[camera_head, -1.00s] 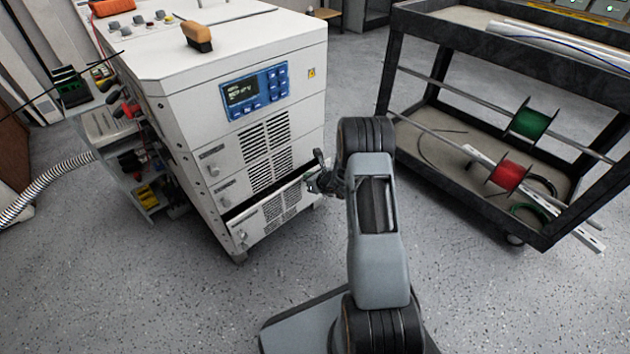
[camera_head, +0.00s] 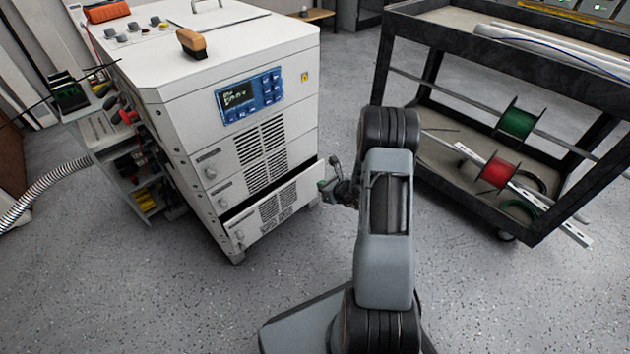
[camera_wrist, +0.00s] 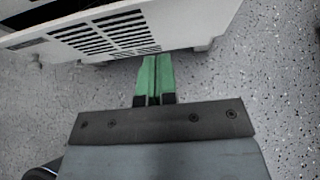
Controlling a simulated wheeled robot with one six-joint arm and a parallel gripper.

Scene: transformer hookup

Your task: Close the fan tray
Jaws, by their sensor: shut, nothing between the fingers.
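The fan tray (camera_head: 270,210) is the lowest drawer in the white cabinet's front. It stands out a little, with a dark gap along its top edge. Its vented face also shows in the wrist view (camera_wrist: 120,30). My gripper (camera_head: 325,187) is just off the right end of the tray face. In the wrist view its green fingers (camera_wrist: 153,62) are shut together and empty, with their tips at or very near the tray's lower edge. I cannot tell whether they touch it.
The white cabinet (camera_head: 190,85) has a display panel (camera_head: 250,97) above two closed drawers. A brush (camera_head: 192,42) lies on its top. A dark cart (camera_head: 440,45) with cable spools stands at the right. The speckled floor in front of the cabinet is clear.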

